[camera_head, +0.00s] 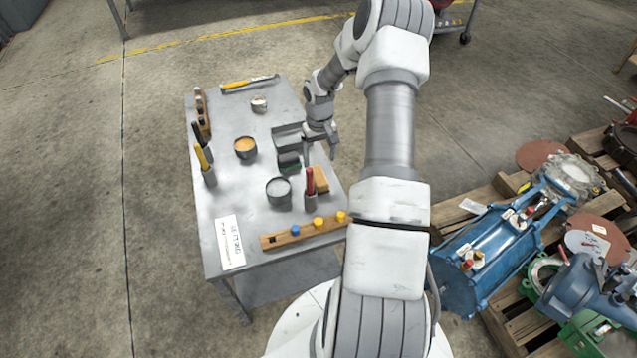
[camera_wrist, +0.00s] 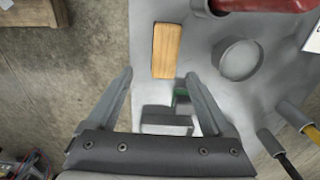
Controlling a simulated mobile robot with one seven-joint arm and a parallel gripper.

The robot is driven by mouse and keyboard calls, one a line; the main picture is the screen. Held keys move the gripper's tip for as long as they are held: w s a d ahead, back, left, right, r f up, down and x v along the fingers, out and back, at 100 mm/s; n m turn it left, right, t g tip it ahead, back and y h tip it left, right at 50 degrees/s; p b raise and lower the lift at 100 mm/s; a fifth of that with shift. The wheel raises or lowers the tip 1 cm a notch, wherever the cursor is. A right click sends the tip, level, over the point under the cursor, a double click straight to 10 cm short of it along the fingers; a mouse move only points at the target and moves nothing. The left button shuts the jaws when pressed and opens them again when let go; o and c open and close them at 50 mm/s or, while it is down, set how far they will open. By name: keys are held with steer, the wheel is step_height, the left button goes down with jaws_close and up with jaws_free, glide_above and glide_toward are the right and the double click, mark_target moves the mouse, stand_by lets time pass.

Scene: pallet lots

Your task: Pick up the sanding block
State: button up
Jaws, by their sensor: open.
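A tan, wood-coloured block (camera_head: 321,179) lies flat near the table's right edge, beside a red-handled tool in a holder. In the wrist view the tan block (camera_wrist: 166,50) is ahead of the fingertips. A small dark block with some green (camera_head: 289,161) sits at the near end of a grey tray (camera_head: 287,137); a little green (camera_wrist: 181,96) shows between my fingers in the wrist view. I cannot tell for certain which block is the sanding block; the tan one looks likely. My gripper (camera_head: 319,150) is open and empty, above the table's right side; its fingers (camera_wrist: 158,78) frame the grey shapes below.
The red-handled tool (camera_head: 310,187), a grey can (camera_head: 279,192) and a can with orange contents (camera_head: 245,147) stand nearby. A wooden strip with coloured knobs (camera_head: 305,232) lies along the near edge. Pallets with blue machinery (camera_head: 500,245) stand at right.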

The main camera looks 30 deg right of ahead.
mark_target(317, 171)
steer(key=f+b, duration=0.1)
steer(key=f, duration=0.3)
steer(key=f+b, duration=0.1)
steer(key=f, duration=0.2)
steer(key=shift+w+a+f+b, duration=0.1)
steer(key=shift+w+a+b, duration=0.2)
steer(key=shift+w, duration=0.1)
steer(key=shift+c, duration=0.3)
jaws_close()
step_height(317, 171, up, 10)
steer(key=p, duration=0.3)
steer(key=c, duration=0.5)
jaws_free()
steer(key=c, duration=0.6)
steer(key=shift+s, duration=0.1)
